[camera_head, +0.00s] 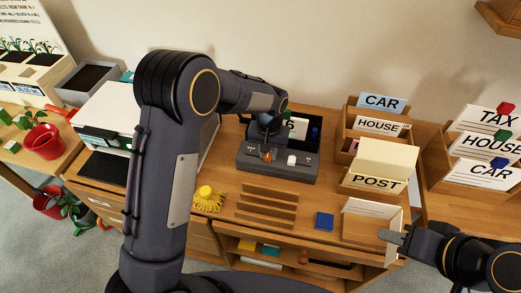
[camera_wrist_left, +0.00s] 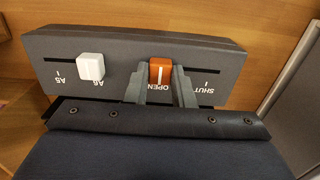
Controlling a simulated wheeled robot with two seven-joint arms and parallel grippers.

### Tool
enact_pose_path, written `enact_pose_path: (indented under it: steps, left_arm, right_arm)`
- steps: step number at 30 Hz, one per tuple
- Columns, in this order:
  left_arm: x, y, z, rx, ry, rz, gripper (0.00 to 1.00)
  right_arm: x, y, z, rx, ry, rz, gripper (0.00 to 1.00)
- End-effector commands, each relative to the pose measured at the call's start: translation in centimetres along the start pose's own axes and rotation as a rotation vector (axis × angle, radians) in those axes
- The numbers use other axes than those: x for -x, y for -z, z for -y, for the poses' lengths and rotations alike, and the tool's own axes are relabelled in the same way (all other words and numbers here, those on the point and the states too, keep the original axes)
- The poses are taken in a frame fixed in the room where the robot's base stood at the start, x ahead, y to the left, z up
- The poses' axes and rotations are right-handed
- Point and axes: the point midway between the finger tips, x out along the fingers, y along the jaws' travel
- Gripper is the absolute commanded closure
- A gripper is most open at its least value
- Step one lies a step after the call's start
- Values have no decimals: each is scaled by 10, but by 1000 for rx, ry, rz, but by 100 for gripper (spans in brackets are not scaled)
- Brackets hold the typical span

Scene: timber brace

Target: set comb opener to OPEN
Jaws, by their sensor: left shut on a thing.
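The comb opener (camera_head: 262,173) is a dark grey box on the desk in the middle of the head view. In the left wrist view its panel (camera_wrist_left: 115,45) appears upside down with two slots. An orange slider knob (camera_wrist_left: 160,70) sits at the OPEN label; SHUT is at the slot's other end. A white knob (camera_wrist_left: 90,66) sits at A6 in the other slot. My left gripper (camera_wrist_left: 160,88) is shut on the orange knob, one finger at each side. My right gripper (camera_head: 394,238) is at the desk's right front, beside a pale panel; its jaw state is unclear.
Wooden sorters marked CAR, HOUSE and POST (camera_head: 376,184) stand right of the opener. A blue block (camera_head: 324,221), wooden strips (camera_head: 267,207) and a yellow tasselled thing (camera_head: 207,199) lie in front. A white printer (camera_head: 108,115) stands left, partly behind my left arm.

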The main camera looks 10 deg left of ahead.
Motion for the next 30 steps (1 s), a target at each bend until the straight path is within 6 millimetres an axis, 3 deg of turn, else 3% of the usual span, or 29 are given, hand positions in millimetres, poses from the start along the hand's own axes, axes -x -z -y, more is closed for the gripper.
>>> enact_pose_path:
  steps: [5,6,10,20,30]
  left_arm:
    - [0,0,-5,-1,-10,-2,100]
    - [0,0,-5,-2,-10,-2,73]
    - [0,0,-4,-2,-8,-2,56]
    - [4,0,-3,-1,-6,-2,56]
    - [57,0,-3,-1,-8,-5,56]
  right_arm:
    - [0,0,0,0,0,0,64]
    - [0,0,0,0,0,0,64]
    - [0,0,0,0,0,0,64]
    - [0,0,0,0,0,0,64]
    - [-1,-1,0,0,0,0,64]
